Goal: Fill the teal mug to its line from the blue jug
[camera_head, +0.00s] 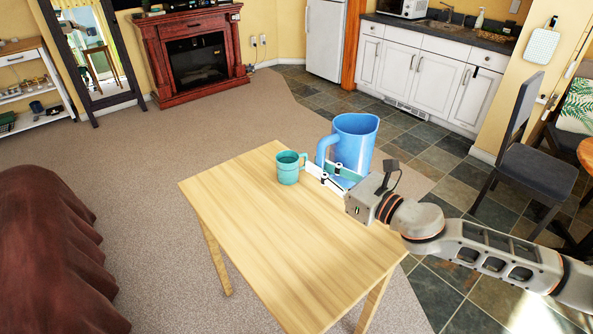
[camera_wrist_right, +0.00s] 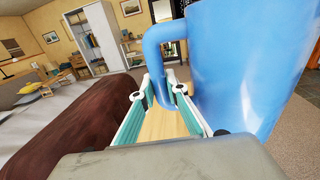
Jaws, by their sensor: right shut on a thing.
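The teal mug (camera_head: 288,170) stands upright on the far part of the light wooden table (camera_head: 270,225); I cannot see into it well enough to tell its level or line. The large blue jug (camera_head: 357,143) is right of the mug and looks close to upright. My right gripper (camera_head: 325,175) is shut on the jug's handle, which shows between the fingers in the wrist view (camera_wrist_right: 160,92). The jug's base is partly hidden by the gripper, so I cannot tell whether it touches the table. My left gripper is not in view.
The rest of the tabletop is bare. Carpet and tile floor around the table are clear. A fireplace (camera_head: 195,60) and kitchen cabinets (camera_head: 435,75) are far back.

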